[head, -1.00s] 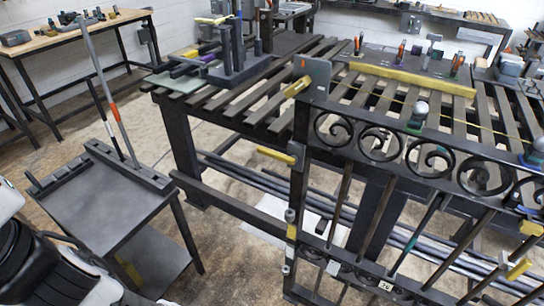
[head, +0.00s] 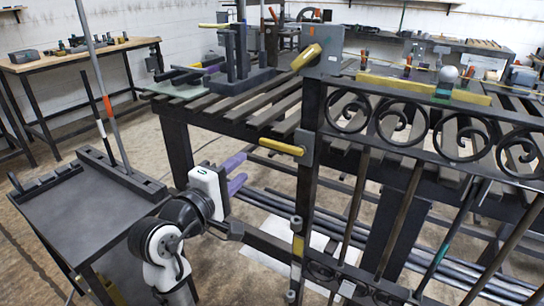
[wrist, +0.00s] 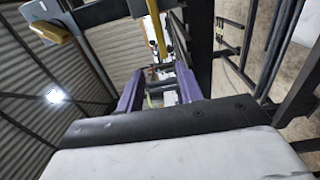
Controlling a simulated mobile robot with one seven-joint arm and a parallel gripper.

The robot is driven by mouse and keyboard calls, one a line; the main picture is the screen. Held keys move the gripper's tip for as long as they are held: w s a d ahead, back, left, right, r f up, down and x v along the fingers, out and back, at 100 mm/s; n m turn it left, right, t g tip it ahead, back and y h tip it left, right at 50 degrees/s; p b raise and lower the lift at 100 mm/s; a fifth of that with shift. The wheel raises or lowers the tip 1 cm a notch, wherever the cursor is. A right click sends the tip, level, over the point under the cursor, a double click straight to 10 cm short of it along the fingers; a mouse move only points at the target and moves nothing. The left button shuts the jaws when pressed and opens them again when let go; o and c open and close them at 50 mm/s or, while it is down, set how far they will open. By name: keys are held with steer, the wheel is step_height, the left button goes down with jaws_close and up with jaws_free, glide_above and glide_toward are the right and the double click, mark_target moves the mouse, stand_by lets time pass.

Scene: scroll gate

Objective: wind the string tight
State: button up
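A grey box (head: 322,52) with a yellow handle (head: 306,57) sits on top of the gate's left post. A second yellow handle (head: 281,146) sticks out leftward from a small plate lower on that post. A thin yellowish string (head: 373,63) seems to run right from the box above the gate; I cannot tell how taut it is. My gripper (head: 243,174), white with purple fingers, is open and empty, left of the post and below the lower handle. In the wrist view its fingers (wrist: 158,88) stand apart, with a yellow handle (wrist: 50,32) at upper left.
The black scroll gate (head: 430,130) fills the right side. A slatted bench (head: 250,105) stands behind it. A dark side table (head: 85,215) with upright rods is at left, close to my arm. A wooden workbench (head: 85,57) stands against the back wall. Some floor (head: 150,130) is open between them.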

mark_target(271, 146)
steer(key=x, duration=0.9)
steer(key=p+x, duration=0.1)
steer(key=x, duration=0.4)
steer(key=shift+s+d+f, duration=0.2)
steer(key=shift+d+f, duration=0.05)
jaws_close()
